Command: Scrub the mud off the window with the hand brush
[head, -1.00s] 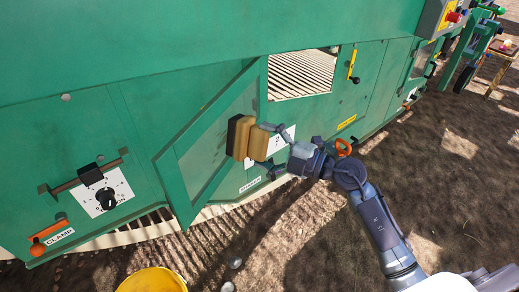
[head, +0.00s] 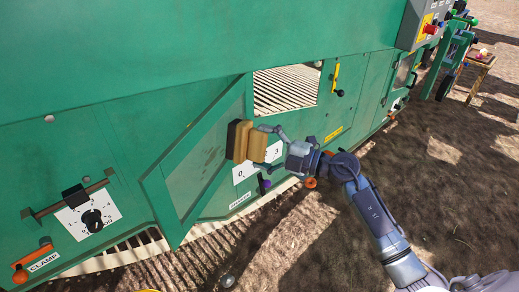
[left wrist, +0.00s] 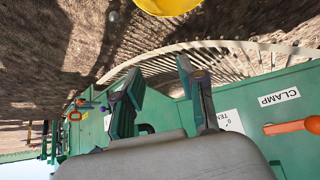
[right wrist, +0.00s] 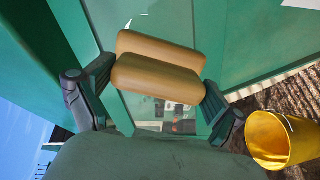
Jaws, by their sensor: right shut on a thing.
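The window (head: 185,182) is a clear pane in a green frame that stands swung out from the machine. The hand brush (head: 239,140) has a dark bristle side and a wooden back. My right gripper (head: 268,145) is shut on the wooden back and holds the brush at the window's right side. Bristle contact with the pane cannot be told. The wooden back (right wrist: 158,75) also shows between the fingers in the right wrist view. My left gripper (left wrist: 158,72) is open and empty, seen only in the left wrist view.
The green machine wall (head: 140,90) carries a black dial (head: 92,220), an orange clamp handle (head: 20,277) and a purple knob (head: 265,185). A yellow bucket (right wrist: 283,140) stands on the soil below. Open soil (head: 440,200) lies to the right.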

